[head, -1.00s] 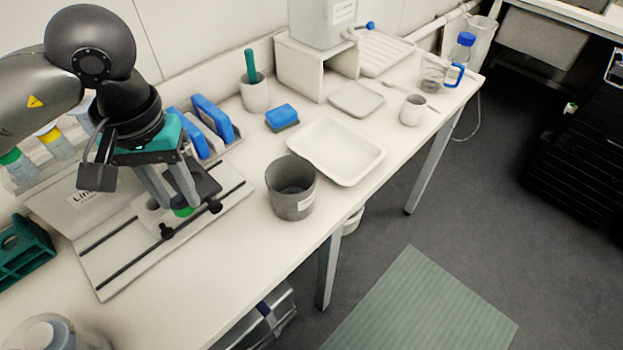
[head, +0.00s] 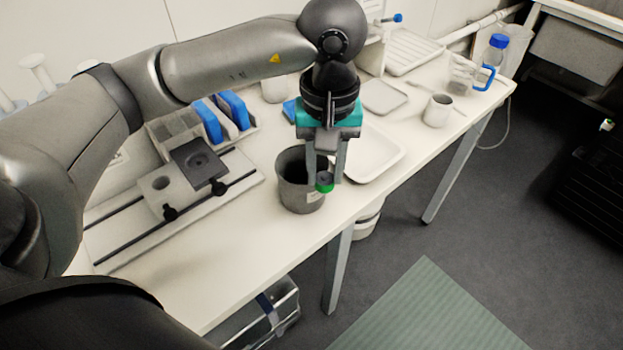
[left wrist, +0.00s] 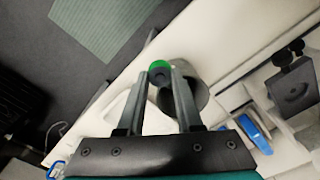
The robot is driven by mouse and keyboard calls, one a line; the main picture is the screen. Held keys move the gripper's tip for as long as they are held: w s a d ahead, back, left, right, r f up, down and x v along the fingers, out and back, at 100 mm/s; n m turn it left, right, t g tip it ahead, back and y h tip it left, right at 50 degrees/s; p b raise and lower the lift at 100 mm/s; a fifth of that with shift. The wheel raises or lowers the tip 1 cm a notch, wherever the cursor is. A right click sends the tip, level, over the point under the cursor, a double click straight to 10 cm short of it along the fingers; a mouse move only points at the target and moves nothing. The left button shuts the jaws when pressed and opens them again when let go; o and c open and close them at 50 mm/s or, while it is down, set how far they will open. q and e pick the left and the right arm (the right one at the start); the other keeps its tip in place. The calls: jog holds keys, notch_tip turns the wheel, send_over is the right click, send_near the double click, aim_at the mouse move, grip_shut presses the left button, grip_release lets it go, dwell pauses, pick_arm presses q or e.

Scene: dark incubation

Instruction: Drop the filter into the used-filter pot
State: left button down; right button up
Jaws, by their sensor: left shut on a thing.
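My left gripper (head: 325,178) is shut on the filter (head: 324,182), a small grey piece with a green rim. The grey pot (head: 297,195), with a pale label, stands near the table's front edge. In the left wrist view the filter (left wrist: 159,70) sits between the fingertips, and the pot (left wrist: 197,92) shows partly behind the right finger. I cannot tell whether the filter is fully over the opening. My right gripper is not in view.
A white tray (head: 378,150) lies right behind the pot. A slide fixture (head: 185,187) with black knobs stands to the left. A white mug (head: 437,111) is further right. The tabletop (head: 225,240) in front of the fixture is clear.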

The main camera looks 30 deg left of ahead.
aim_at(292, 149)
pick_arm(q)
jog(key=shift+w+r+n+p, duration=0.15)
jog(key=shift+w+n+p, duration=0.2)
jog(key=shift+n, duration=0.85)
jog(key=w+n+p, duration=0.1)
jog(key=n+p, duration=0.1)
jog(key=n, duration=0.4)
jog(key=w+a+r+n+p, duration=0.1)
jog(key=n+p, duration=0.2)
jog(key=n, duration=0.4)
jog(key=w+a+r+n+p, duration=0.1)
jog(key=n+p, duration=0.2)
jog(key=n, duration=0.3)
jog(key=shift+w+r+n, duration=0.25)
jog(key=shift+w+n, duration=0.05)
jog(key=shift+n, duration=0.1)
jog(key=a+n+p, duration=0.3)
jog(key=n+p, duration=0.2)
jog(key=n, duration=0.8)
jog(key=a+n+p, duration=0.3)
jog(key=n+p, duration=0.3)
jog(key=n, duration=0.7)
jog(key=f+b, duration=0.6)
jog(key=shift+a, duration=0.2)
